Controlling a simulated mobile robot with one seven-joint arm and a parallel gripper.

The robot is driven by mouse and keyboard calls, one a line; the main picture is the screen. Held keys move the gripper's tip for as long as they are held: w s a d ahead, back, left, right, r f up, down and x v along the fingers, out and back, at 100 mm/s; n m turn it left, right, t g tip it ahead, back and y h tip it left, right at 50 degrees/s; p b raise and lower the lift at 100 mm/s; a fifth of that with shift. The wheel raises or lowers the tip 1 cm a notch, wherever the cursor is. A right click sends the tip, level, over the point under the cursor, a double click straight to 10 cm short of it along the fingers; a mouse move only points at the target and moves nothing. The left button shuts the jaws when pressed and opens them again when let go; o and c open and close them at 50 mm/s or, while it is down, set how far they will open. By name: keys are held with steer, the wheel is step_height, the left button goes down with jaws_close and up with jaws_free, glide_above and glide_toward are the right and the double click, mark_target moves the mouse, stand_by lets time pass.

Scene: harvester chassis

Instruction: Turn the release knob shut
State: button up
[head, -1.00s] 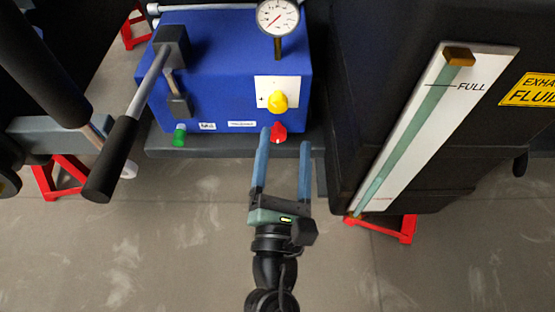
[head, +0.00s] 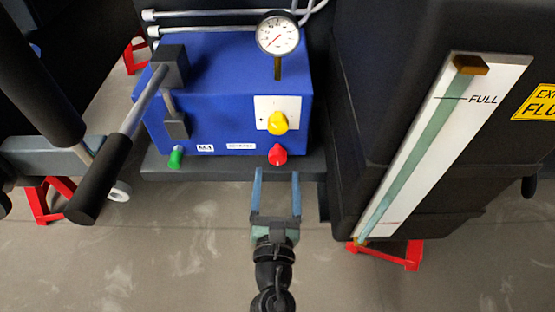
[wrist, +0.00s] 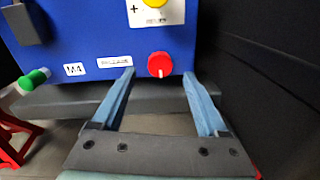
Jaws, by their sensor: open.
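The red knob (head: 278,155) sits low on the front of a blue box (head: 215,115), at the right end of a small, hard-to-read label. In the wrist view the red knob (wrist: 160,65) shows a white mark pointing down. My gripper (head: 277,172) is open and empty. In the head view its two blue fingers stop just below and in front of the red knob. In the wrist view the knob appears between the fingertips (wrist: 159,75), with a gap on each side. I cannot tell how far the fingertips are from it in depth.
A yellow knob (head: 278,123) on a white plate sits just above the red one. A green knob (head: 176,157) and a black-handled lever (head: 100,178) are at left. A dial gauge (head: 278,35) stands above. A dark tank (head: 400,130) rises close at right.

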mark_target(278, 160)
steer(key=shift+w+d, duration=0.1)
steer(key=shift+w, duration=1.95)
jaws_close()
